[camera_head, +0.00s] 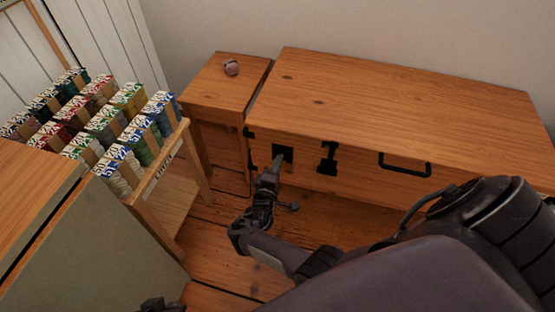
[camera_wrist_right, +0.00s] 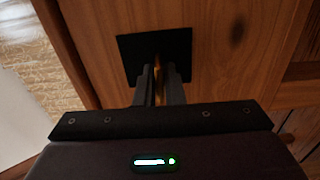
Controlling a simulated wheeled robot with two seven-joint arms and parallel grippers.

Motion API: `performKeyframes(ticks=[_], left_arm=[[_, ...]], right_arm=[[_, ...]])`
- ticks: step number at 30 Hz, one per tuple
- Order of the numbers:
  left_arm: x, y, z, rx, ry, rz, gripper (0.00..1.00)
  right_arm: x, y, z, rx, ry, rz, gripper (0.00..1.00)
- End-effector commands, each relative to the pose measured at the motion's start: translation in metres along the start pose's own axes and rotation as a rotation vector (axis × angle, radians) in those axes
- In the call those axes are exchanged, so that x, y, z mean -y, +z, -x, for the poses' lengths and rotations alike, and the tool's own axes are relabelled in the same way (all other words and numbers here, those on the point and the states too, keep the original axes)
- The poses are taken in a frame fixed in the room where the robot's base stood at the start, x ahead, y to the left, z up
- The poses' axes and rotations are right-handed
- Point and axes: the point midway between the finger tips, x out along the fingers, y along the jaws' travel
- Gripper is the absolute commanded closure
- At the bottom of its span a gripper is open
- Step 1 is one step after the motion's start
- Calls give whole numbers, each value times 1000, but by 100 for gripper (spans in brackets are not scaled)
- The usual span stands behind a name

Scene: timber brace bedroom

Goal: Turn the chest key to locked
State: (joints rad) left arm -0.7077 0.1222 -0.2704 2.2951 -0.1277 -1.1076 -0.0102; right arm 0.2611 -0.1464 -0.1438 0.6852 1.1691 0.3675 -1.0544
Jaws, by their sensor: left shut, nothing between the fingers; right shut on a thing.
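The wooden chest (camera_head: 400,90) stands against the wall with its front toward me. A black square lock plate (camera_head: 283,152) is on the left part of its front. My right gripper (camera_head: 278,160) reaches this plate, and its fingertips are close to it. In the right wrist view, the fingers (camera_wrist_right: 158,88) are shut on the brass key (camera_wrist_right: 158,70), of which only a thin strip shows in front of the lock plate (camera_wrist_right: 125,58). The fingers hide most of the key, so its turn angle cannot be told. My left gripper (camera_head: 160,304) shows partly at the bottom edge, shut and empty.
The chest front also has a black latch (camera_head: 328,157) and a black handle (camera_head: 405,165). A small wooden cabinet (camera_head: 215,85) with a small round object (camera_head: 231,67) adjoins the chest's left. A rack (camera_head: 165,165) of thread spools stands further left. Wooden floor (camera_head: 215,245) lies between.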

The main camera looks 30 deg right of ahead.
Motion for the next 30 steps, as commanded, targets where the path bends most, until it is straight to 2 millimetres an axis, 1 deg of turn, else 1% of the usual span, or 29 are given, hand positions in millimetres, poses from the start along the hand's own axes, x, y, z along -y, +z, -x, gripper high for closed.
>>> performKeyframes(ticks=[11,12,16,17,30], left_arm=[[1,0,0,1,-3,1,100],[1,0,0,1,-3,2,100],[2,0,0,1,-3,2,100],[2,0,0,1,-3,2,100],[2,-1,1,3,-3,4,100]], right_arm=[[-2,-1,-1,-2,3,2,100],[-2,-1,-1,-2,3,2,90],[-1,-1,-1,-1,2,2,73],[-1,-1,-1,-1,2,2,72],[-1,2,-1,-1,0,4,72]])
